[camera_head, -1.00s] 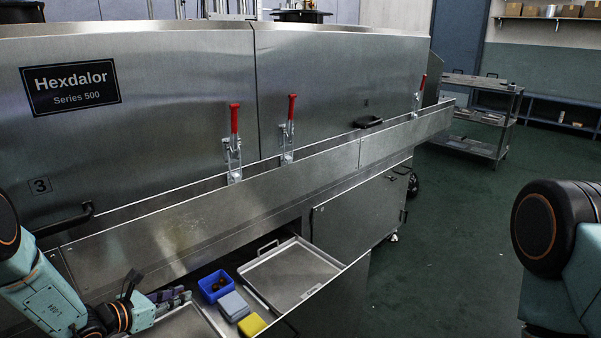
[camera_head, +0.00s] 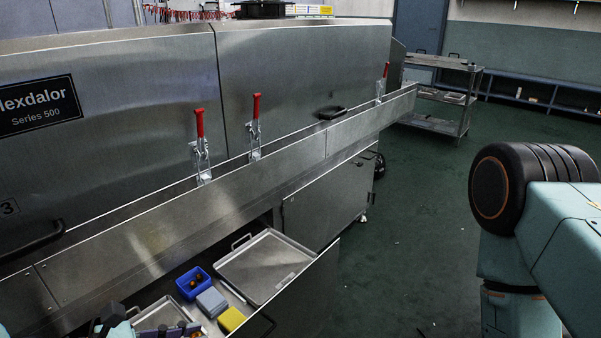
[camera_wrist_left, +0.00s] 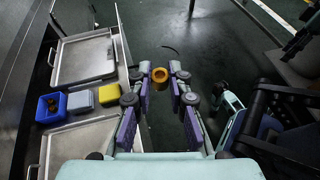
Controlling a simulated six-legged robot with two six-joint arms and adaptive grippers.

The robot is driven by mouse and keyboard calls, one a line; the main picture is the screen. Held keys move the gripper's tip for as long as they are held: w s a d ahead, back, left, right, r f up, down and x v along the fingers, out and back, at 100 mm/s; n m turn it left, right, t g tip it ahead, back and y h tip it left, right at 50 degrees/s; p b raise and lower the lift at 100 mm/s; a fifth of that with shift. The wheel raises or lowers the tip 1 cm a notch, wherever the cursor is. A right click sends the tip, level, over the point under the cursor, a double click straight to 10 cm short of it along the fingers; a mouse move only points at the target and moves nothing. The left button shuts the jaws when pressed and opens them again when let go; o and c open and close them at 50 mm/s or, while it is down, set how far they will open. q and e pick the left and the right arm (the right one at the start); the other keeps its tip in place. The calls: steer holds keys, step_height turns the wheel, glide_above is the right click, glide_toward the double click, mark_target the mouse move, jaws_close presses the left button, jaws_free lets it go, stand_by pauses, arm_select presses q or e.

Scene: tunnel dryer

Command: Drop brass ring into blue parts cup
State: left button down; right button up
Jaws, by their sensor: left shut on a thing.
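The blue parts cup (camera_head: 181,286) stands in the open drawer, with small brownish-orange things inside. It also shows at the left of the left wrist view (camera_wrist_left: 42,109). My left gripper (camera_wrist_left: 161,76) is shut on the brass ring (camera_wrist_left: 160,82), which sits between its fingertips. The ring is to the right of the cup in the wrist view, apart from it, with dark floor behind it. In the head view my left gripper is mostly cut off at the bottom left edge, and I cannot make out the ring there. My right arm shows at the right, but its gripper does not.
A grey block (camera_head: 211,302) and a yellow block (camera_head: 231,319) lie beside the cup. A metal tray (camera_head: 250,262) lies behind them, and another tray (camera_wrist_left: 80,140) lies in front. The drawer front and the dryer's long ledge (camera_head: 240,190) border this area. Red-handled clamps (camera_head: 200,123) stand above.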

arm_select(q)
step_height(320, 180, up, 8)
steer(key=w+p, duration=0.1)
steer(key=w, duration=0.1)
steer(key=shift+w+d+r, duration=0.25)
steer(key=shift+d, duration=0.2)
steer(key=shift+f, duration=0.1)
